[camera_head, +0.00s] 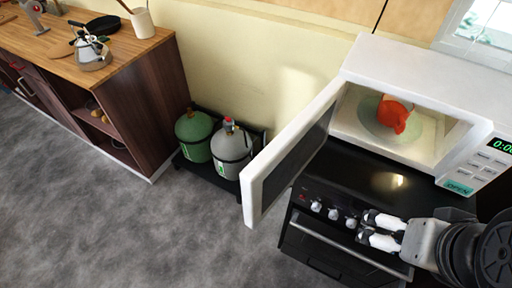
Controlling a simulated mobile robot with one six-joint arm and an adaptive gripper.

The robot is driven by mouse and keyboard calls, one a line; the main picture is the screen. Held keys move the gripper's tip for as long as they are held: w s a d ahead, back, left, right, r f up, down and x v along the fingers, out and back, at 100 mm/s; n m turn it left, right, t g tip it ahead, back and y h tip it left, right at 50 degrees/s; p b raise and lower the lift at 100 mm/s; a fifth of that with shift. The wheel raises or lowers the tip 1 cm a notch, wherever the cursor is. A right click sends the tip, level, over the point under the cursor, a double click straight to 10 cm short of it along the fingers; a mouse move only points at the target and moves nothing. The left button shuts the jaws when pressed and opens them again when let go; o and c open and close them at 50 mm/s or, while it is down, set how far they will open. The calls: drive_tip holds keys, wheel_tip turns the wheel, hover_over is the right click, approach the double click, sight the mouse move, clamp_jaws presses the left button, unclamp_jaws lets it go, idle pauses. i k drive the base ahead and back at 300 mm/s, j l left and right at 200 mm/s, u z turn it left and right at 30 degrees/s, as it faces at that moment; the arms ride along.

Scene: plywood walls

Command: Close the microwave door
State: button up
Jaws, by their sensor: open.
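The white microwave (425,72) sits on top of a black stove at the right. Its door (290,151) stands wide open, hinged at the left side and swung out toward the front left. A red object (393,116) lies on the glass turntable (375,128) inside. My gripper (362,228) is at the lower right, in front of the stove's control knobs. It is open, with its fingers pointing left and nothing between them. It is apart from the door, to the right of the door's free edge.
The black stove (330,258) with knobs and a handle is below the microwave. A green gas cylinder (194,135) and a grey one (231,152) stand on a low rack left of the door. A wooden counter (133,47) holds a kettle (92,50). The grey floor in front is clear.

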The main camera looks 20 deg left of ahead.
sight(263, 181)
drive_tip(key=k+j+u, duration=0.15)
drive_tip(key=u, duration=1.15)
drive_tip(key=i+l+u, duration=0.3)
drive_tip(key=i+j, duration=0.1)
